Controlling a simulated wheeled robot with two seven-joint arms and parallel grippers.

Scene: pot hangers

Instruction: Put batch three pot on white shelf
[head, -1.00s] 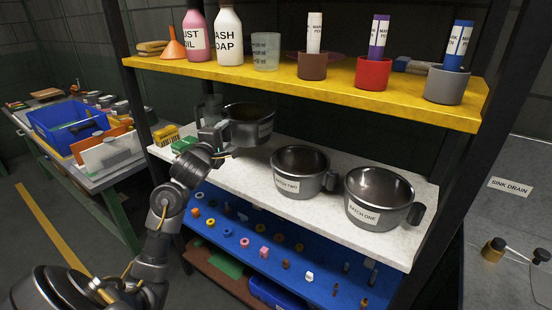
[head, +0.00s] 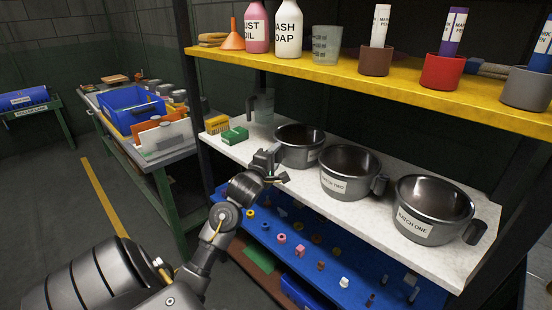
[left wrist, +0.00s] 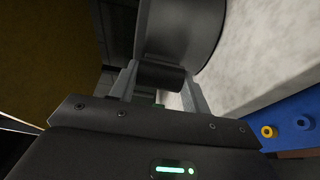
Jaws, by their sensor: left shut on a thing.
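The batch three pot (head: 300,146) is a dark metal pot at the left of a row on the white shelf (head: 312,190). It looks upright and resting on the shelf; its label is too oblique to read. My left gripper (head: 275,168) is at its front left, shut on its handle. In the left wrist view, the two fingers (left wrist: 162,90) flank the dark handle (left wrist: 160,77), with the pot wall (left wrist: 180,30) beyond. The batch two pot (head: 347,172) and batch one pot (head: 433,208) stand to its right. My right gripper is not in view.
Green (head: 234,135) and yellow (head: 217,124) boxes and a grey jug (head: 263,106) stand left of the pot. The yellow shelf (head: 340,68) hangs above. The blue shelf (head: 330,262) below bears several small parts.

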